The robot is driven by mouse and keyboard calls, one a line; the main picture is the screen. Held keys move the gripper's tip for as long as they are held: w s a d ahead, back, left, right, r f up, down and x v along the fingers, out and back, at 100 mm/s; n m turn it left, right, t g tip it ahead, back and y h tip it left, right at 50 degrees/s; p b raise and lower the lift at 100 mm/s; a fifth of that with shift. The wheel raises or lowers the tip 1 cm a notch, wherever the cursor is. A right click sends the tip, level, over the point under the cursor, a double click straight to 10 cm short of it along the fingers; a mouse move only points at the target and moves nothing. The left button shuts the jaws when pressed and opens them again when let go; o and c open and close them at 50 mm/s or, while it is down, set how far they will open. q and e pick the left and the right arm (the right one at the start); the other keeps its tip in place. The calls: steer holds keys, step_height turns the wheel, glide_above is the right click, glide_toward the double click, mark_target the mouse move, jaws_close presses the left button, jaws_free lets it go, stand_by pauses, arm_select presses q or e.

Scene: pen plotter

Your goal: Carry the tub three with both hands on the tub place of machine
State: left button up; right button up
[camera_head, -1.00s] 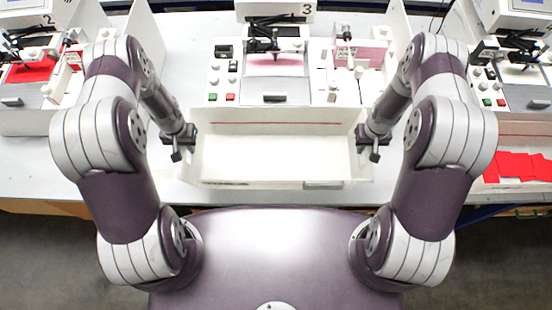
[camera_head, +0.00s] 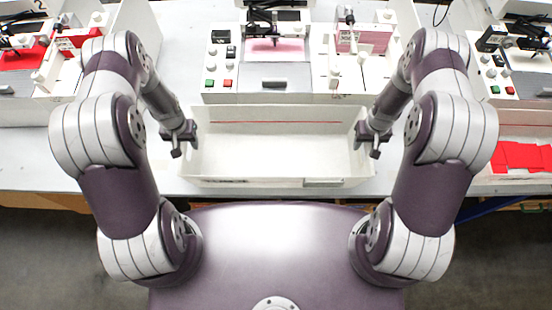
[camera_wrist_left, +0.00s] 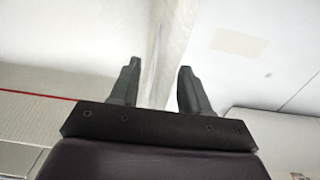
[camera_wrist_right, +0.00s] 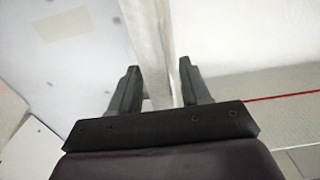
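Tub three, a wide white empty tub (camera_head: 275,168) with a red line along its far inner wall, is in front of machine three (camera_head: 262,98) in the head view. My left gripper (camera_head: 184,141) has its fingers on either side of the tub's left end wall. That wall passes between the fingers (camera_wrist_left: 158,85) in the left wrist view. My right gripper (camera_head: 366,141) has the right end wall between its fingers (camera_wrist_right: 160,85). I cannot tell how far the tub is above the table.
The grey table (camera_head: 165,172) is bare left of the tub. Red cards (camera_head: 522,157) lie in a white tub at right. Neighbouring machines stand at left (camera_head: 30,85) and right (camera_head: 515,80). Machine three has buttons and knobs near its front.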

arm_select(q)
steer(key=shift+s+r, duration=0.15)
steer(key=shift+r, duration=0.1)
arm_select(e)
steer(key=shift+s+r, duration=0.1)
steer(key=shift+s, duration=0.05)
arm_select(q)
step_height(320, 180, up, 11)
steer(key=shift+f, duration=0.1)
steer(key=shift+r, duration=0.35)
arm_select(e)
steer(key=shift+r, duration=0.1)
step_height(320, 180, up, 12)
steer(key=shift+f, duration=0.25)
steer(key=shift+r, duration=0.15)
